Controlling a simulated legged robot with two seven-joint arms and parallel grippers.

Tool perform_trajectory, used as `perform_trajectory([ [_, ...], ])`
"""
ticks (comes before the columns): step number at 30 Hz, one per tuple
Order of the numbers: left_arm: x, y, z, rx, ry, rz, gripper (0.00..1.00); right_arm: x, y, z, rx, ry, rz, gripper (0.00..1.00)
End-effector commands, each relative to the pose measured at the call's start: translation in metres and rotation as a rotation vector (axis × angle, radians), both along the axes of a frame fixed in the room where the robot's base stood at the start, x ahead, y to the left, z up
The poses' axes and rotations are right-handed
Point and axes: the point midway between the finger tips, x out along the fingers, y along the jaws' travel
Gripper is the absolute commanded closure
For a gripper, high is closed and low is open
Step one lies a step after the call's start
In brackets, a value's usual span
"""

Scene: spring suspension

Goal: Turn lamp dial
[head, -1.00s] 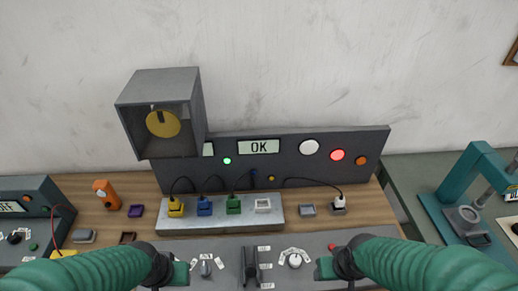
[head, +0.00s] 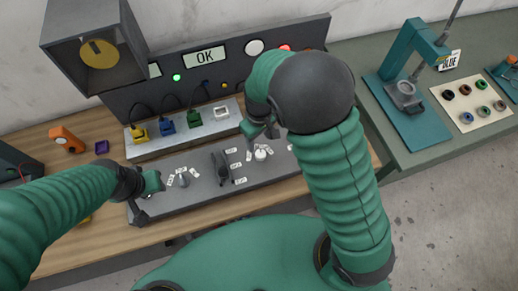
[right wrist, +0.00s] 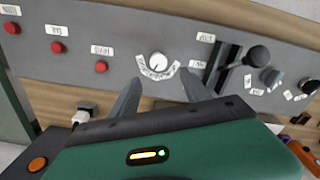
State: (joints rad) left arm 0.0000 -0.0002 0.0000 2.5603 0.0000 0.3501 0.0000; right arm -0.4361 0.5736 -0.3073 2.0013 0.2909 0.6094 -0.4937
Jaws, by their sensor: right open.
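A grey control panel (head: 205,197) carries a white dial (head: 261,153) with a fan of small labels. The white dial also shows in the right wrist view (right wrist: 157,59), just beyond the fingertips. A grey dial (head: 183,179) sits further left, with labels too small to read; I cannot tell which dial is the lamp's. My right gripper (head: 262,131) is open and empty over the panel, behind the white dial in the head view. In the right wrist view its fingers (right wrist: 160,82) are spread either side below the dial, apart from it. My left gripper (head: 150,184) is near the panel's left end.
A black lever (head: 220,168) stands between the dials. Red buttons (right wrist: 57,47) line the panel. A display (head: 204,57) reads OK, with a green light (head: 176,78) lit. A lamp box (head: 95,50) stands at upper left. A teal press (head: 410,90) stands right.

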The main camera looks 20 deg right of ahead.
Motion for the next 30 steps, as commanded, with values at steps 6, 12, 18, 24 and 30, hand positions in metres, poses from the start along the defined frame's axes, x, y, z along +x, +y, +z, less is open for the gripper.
perform_trajectory([
  [6,0.000,0.000,0.006,0.000,0.000,0.000,0.64,-0.001,-0.001,-0.056,-0.002,0.005,-0.003,0.45],
  [12,0.000,0.000,0.008,0.000,0.000,0.000,0.64,-0.001,0.000,-0.086,-0.001,0.000,-0.002,0.45],
  [18,0.000,0.000,0.008,0.000,0.000,0.000,0.64,0.000,0.000,-0.091,0.001,-0.002,-0.002,0.45],
  [24,0.000,0.000,0.008,0.000,0.000,0.000,0.64,0.000,0.000,-0.091,0.000,-0.002,-0.002,0.55],
  [30,0.000,0.000,0.008,0.000,0.000,0.000,0.64,0.000,0.000,-0.091,0.000,-0.002,-0.002,0.82],
])
